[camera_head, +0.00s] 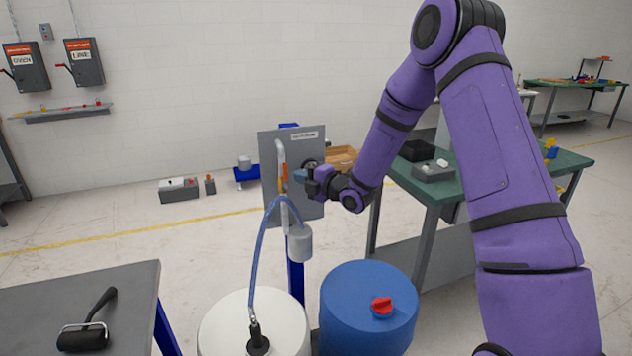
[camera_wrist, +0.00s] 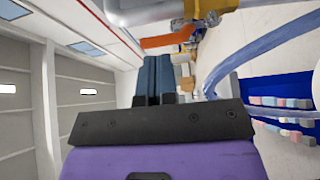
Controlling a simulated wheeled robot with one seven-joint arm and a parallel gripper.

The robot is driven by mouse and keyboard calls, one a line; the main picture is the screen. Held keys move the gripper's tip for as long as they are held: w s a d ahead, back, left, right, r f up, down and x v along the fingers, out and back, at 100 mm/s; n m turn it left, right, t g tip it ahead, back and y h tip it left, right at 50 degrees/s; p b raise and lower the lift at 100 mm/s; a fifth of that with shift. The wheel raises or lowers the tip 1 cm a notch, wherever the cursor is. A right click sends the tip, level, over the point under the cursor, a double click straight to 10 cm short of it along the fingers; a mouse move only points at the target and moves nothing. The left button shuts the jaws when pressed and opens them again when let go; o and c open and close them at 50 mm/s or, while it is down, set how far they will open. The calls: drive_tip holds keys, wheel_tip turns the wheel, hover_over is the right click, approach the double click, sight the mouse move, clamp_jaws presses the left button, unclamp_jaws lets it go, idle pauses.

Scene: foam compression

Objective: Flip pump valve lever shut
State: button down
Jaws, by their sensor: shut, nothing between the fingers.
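A grey panel (camera_head: 310,206) with a small label carries a pale vertical pipe (camera_head: 281,155). An orange lever (camera_head: 284,184) shows by the pipe, just left of my gripper (camera_head: 308,180). In the wrist view the orange lever (camera_wrist: 165,41) extends sideways from a metal and brass fitting below a grey pipe (camera_wrist: 150,12). My gripper (camera_wrist: 158,80) has its blue-grey fingers pressed together, with nothing between them. The fingertips lie close to the lever; whether they touch it I cannot tell. My gripper hides part of the panel in the head view.
A blue hose (camera_head: 258,250) hangs from the pipe to a white drum (camera_head: 232,330). A blue drum (camera_head: 362,330) with a red cap stands beside it. A green-topped table (camera_head: 470,178) is at right, a grey table (camera_head: 120,290) at front left.

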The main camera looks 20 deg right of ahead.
sight(285, 172)
drive_tip(key=x, duration=0.3)
